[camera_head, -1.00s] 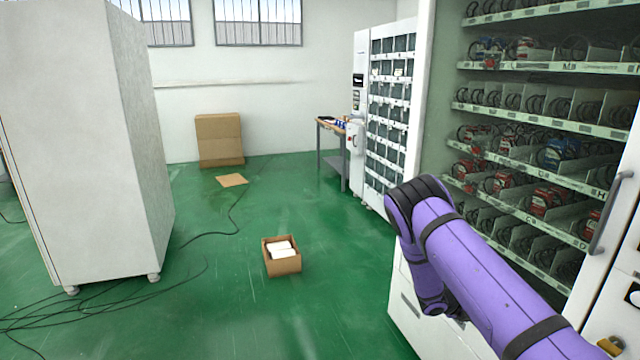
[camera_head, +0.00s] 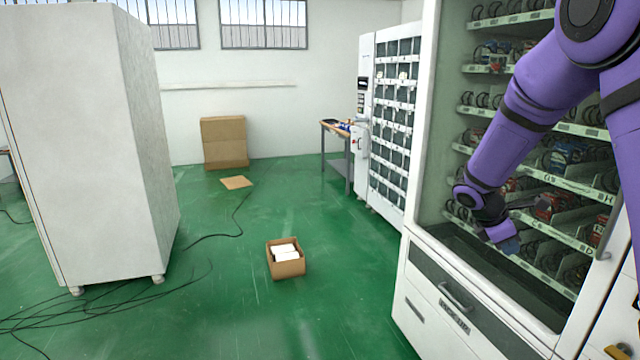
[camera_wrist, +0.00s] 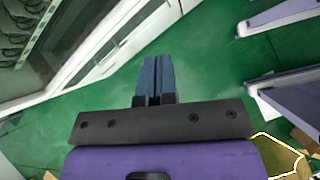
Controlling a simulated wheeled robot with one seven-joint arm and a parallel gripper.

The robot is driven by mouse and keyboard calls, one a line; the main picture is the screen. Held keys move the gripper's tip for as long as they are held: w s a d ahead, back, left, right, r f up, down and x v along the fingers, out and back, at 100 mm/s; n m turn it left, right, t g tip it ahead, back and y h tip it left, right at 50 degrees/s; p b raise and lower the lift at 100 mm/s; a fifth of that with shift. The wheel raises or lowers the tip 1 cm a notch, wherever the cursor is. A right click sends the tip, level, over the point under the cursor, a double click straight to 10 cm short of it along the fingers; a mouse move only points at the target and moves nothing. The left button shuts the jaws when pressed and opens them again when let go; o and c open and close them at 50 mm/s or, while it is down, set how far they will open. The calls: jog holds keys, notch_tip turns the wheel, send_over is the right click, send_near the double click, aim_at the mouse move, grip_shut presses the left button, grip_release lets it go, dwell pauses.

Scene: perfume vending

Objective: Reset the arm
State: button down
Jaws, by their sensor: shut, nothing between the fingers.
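My purple arm reaches in from the right edge of the head view and bends down in front of the vending machine (camera_head: 432,190). My gripper (camera_head: 512,246) hangs at its end, before the lower shelves. In the wrist view my gripper (camera_wrist: 158,72) has its two blue fingers pressed together with nothing between them. Green floor shows beyond the fingertips, with the machine's white front at upper left.
The shelves (camera_head: 560,185) hold several packets. A machine with many small compartments (camera_head: 392,125) stands behind. A white cabinet (camera_head: 75,150) stands left. An open cardboard box (camera_head: 286,268) and cables (camera_head: 110,300) lie on the green floor (camera_head: 225,310).

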jog(key=s+a+r+m+t+y, duration=0.1)
jog(key=s+a+r+m, duration=0.3)
jog(key=s, duration=0.6)
jog(key=s+a+r+m+t+y, duration=0.2)
jog(key=s+a+r+m+y, duration=0.2)
jog(key=s, duration=0.7)
jog(key=s+a+r+m+t+y, duration=0.2)
jog(key=s+a+r+m, duration=0.2)
jog(key=s+r+m, duration=0.3)
jog(key=s+r, duration=0.3)
jog(key=shift+s+a+m+y, duration=0.15)
jog(key=shift+a+m+y, duration=0.15)
jog(key=shift+a, duration=0.1)
